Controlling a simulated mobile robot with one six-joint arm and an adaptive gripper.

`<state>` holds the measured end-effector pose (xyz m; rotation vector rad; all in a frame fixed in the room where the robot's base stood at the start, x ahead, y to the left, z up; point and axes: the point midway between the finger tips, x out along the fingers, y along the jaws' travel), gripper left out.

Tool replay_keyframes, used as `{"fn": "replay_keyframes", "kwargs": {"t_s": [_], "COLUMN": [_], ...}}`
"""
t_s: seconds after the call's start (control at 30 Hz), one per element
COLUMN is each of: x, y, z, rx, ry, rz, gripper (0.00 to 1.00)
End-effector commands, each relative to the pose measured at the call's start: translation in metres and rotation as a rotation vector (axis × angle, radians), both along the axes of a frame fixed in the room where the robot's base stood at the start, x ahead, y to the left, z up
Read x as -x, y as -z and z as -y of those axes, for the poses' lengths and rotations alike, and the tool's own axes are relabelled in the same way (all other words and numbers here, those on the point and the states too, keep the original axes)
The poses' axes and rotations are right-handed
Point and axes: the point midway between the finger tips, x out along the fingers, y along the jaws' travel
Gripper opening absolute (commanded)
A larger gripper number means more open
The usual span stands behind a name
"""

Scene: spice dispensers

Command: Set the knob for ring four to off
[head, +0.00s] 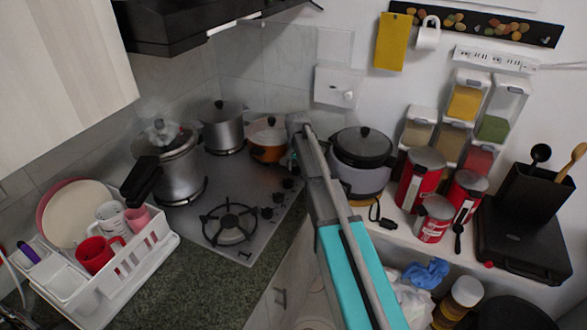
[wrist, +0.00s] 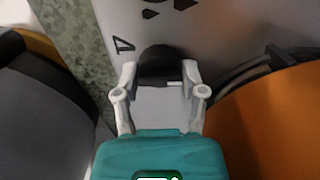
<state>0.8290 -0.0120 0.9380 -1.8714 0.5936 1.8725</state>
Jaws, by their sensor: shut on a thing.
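The grey cooktop (head: 215,235) has several black knobs along its right side. Three of them show clearly in the head view: the front knob (head: 266,212), one behind it (head: 278,197) and a farther one (head: 288,183). In the wrist view my gripper (wrist: 160,78) is shut on a black knob (wrist: 160,62), with one pale finger on each side. A small white mark shows on that knob's near right part. In the head view my arm hides the gripped knob and most of my gripper, so its place in the row cannot be told.
An orange pot (head: 267,143) stands left of my gripper, and a rice cooker (head: 362,160) stands to its right. A steel pot (head: 222,125) and a pressure cooker (head: 180,170) stand on the cooktop. The front burner (head: 230,223) is bare. A white dish rack (head: 130,265) is at left.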

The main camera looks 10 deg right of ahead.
Motion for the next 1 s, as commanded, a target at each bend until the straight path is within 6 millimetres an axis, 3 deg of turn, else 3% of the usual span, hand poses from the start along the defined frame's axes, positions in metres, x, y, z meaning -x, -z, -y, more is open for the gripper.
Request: {"fn": "replay_keyframes", "kwargs": {"t_s": [0.03,0.07,0.23,0.77,1.0], "x": [-0.004,-0.004,-0.003,0.000,0.019], "y": [0.000,0.000,0.000,0.000,-0.009], "z": [0.001,0.001,0.001,0.000,-0.015], "rx": [0.003,0.002,0.000,-0.001,-0.018], "ry": [0.000,0.000,0.001,0.000,-0.033], "rz": [0.008,0.008,0.006,0.002,-0.017], "gripper": [0.06,0.58,0.89,0.89,0.89]}}
